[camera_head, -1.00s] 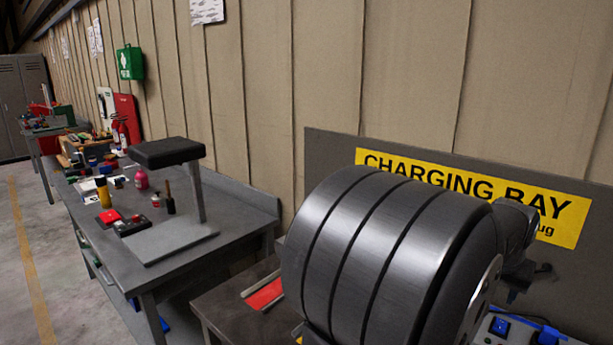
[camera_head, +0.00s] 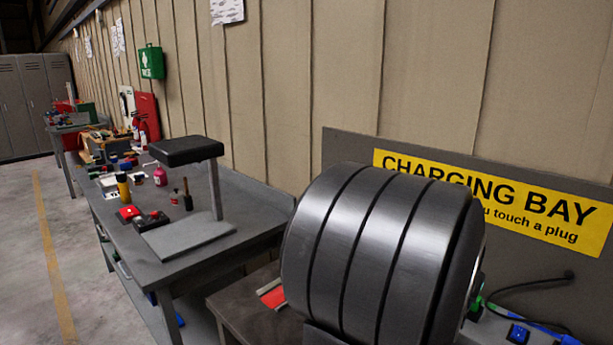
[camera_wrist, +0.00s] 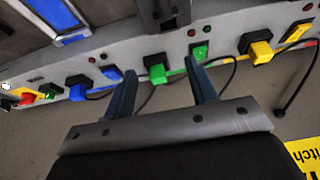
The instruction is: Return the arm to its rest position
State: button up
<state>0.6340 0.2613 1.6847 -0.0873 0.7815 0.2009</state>
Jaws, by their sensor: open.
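My gripper (camera_wrist: 161,72) is open in the wrist view, its two dark fingers spread apart, and I see nothing held between them. Beyond the fingertips is the grey charging panel (camera_wrist: 222,50). A green plug (camera_wrist: 156,73) shows beside the left fingertip, and a green socket part (camera_wrist: 200,51) shows above the right one. I cannot tell how far the fingers are from them. In the head view my gripper is not visible.
Blue (camera_wrist: 78,92), yellow (camera_wrist: 261,49) and red (camera_wrist: 28,98) plugs line the panel, with loose black cables. In the head view, the charging bay sign (camera_head: 490,200) stands at right. A workbench (camera_head: 255,202) with a black-topped stand (camera_head: 187,151) is at left.

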jog(key=shift+w+a+f, duration=0.35)
jog(key=shift+w+f, duration=0.15)
jog(key=shift+w, duration=0.3)
jog(key=o, duration=1)
jog(key=shift+o, duration=0.3)
jog(key=shift+r+m, duration=0.4)
jog(key=shift+m, duration=0.2)
jog(key=s+a+r+m+g+y, duration=0.35)
jog(key=r+m, duration=0.75)
jog(key=m, duration=0.6)
jog(key=f, duration=0.9)
jog(key=shift+s+a+f, duration=0.2)
jog(key=shift+a, duration=0.15)
